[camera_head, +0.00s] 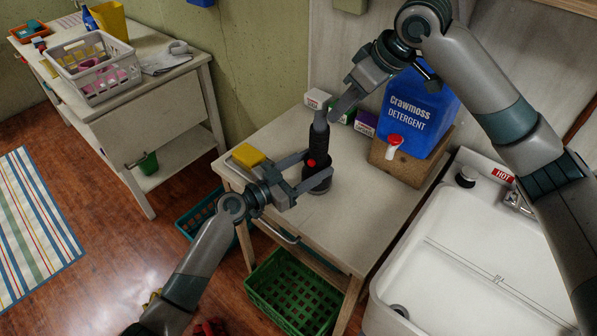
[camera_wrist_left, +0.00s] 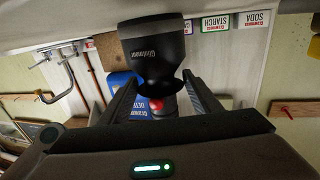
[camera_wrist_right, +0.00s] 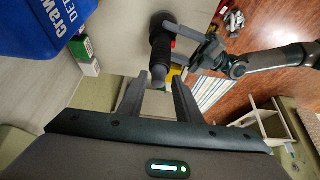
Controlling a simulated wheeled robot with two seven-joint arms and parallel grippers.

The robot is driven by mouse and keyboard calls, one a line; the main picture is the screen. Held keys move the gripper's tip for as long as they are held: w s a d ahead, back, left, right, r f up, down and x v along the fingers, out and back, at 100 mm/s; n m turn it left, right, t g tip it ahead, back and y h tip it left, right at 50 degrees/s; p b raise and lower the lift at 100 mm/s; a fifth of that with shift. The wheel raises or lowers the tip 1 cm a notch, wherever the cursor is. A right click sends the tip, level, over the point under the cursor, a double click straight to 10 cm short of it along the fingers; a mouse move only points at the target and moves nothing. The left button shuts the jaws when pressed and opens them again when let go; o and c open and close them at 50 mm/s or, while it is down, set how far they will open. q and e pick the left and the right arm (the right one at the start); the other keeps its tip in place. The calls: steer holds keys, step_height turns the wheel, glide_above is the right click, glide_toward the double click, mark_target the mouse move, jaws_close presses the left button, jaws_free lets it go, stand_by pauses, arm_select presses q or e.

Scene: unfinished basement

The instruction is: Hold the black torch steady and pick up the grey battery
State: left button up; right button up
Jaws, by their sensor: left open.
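The black torch (camera_head: 319,150) stands upright on its wide head on the wooden table, with a red button on its side. It also shows in the left wrist view (camera_wrist_left: 152,48). My left gripper (camera_head: 311,172) is open, its fingers on either side of the torch's lower body with a gap. A grey cylinder, apparently the grey battery (camera_head: 320,117), sticks up from the torch's top, partly hidden by my right gripper. My right gripper (camera_wrist_right: 159,76) is open, its fingers apart just above the torch's upper end. Contact with the battery cannot be told.
A blue detergent jug (camera_head: 417,112) stands on a brown block (camera_head: 393,164) behind right. Small boxes (camera_head: 365,123) stand along the wall. A yellow sponge (camera_head: 247,155) lies at the left edge. A white sink (camera_head: 470,265) is at the right. The table's front right is clear.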

arm_select(q)
steer(key=shift+x, duration=0.95)
steer(key=shift+c, duration=0.5)
steer(key=c, duration=1.1)
steer(key=shift+c, duration=0.5)
arm_select(e)
steer(key=o, duration=0.4)
steer(key=shift+c, duration=0.2)
steer(key=s+a+r+m+h, duration=0.1)
steer(key=a+r+m+h, duration=0.4)
steer(key=m, duration=0.9)
steer(key=shift+a+r+m+t+h, duration=0.3)
steer(key=shift+a+r+t+h, duration=0.15)
steer(key=shift+a, duration=0.35)
steer(key=shift+s, duration=0.1)
